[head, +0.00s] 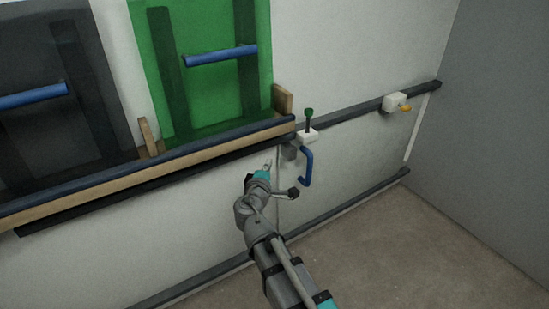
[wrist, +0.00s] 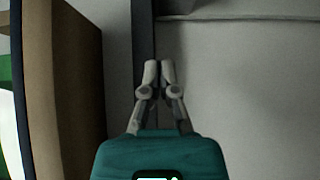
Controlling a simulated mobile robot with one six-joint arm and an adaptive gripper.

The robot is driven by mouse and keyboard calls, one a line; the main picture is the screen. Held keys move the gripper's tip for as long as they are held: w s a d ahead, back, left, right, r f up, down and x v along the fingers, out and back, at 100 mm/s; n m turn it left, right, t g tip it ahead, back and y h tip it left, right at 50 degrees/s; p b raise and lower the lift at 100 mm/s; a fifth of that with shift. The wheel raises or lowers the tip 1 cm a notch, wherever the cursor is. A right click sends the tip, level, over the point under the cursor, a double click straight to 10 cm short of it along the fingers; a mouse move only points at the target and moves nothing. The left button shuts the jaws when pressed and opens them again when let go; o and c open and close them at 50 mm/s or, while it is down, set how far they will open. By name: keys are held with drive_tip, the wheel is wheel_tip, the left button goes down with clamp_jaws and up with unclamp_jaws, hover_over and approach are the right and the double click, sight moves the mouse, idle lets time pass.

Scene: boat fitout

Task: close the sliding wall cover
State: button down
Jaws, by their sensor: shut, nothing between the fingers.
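A pale wall panel (head: 345,155), which looks like the sliding cover, sits between a dark upper rail (head: 350,116) and a dark lower rail (head: 345,207). A blue bar handle (head: 307,168) stands upright near its left end. My gripper (head: 267,165) is left of the handle and apart from it, near a vertical seam in the wall. In the wrist view my gripper (wrist: 159,73) has its fingertips together and empty, in front of a dark bar (wrist: 143,50) and pale wall. The handle cannot be made out in the wrist view.
A green panel (head: 212,95) and a dark panel (head: 90,105) with blue handles stand on a wooden-edged ledge (head: 150,175) at left. A green-knobbed fitting (head: 308,135) and a yellow-knobbed fitting (head: 396,103) sit along the upper rail. The floor (head: 410,240) is clear at right.

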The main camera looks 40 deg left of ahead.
drive_tip(key=shift+v, duration=3)
drive_tip(key=w+d+f+m+g+h+p, duration=0.15)
drive_tip(key=w+d+m+h, duration=0.3)
drive_tip(key=d, duration=0.55)
drive_tip(key=w+d+f+m+g+h+p, duration=0.1)
drive_tip(key=w+d+f+m+g+h, duration=0.2)
drive_tip(key=w+d, duration=0.5)
drive_tip(key=w+d+f+m+g+h+p, duration=0.1)
drive_tip(key=w+d+f+m+h, duration=0.3)
drive_tip(key=d, duration=0.8)
drive_tip(key=s+d+m+g+y+p, duration=0.2)
drive_tip(key=s+d+m+g, duration=0.2)
drive_tip(key=d, duration=0.9)
drive_tip(key=s+d+f+m+g+y+p, duration=0.1)
drive_tip(key=s+d+m+g+y+p, duration=0.1)
drive_tip(key=d+m+g, duration=0.5)
drive_tip(key=shift+s+d+f+p, duration=0.2)
drive_tip(key=shift+s+d+p, duration=0.6)
drive_tip(key=shift+d, duration=2.45)
drive_tip(key=shift+s+y, duration=0.1)
drive_tip(key=shift+y, duration=0.15)
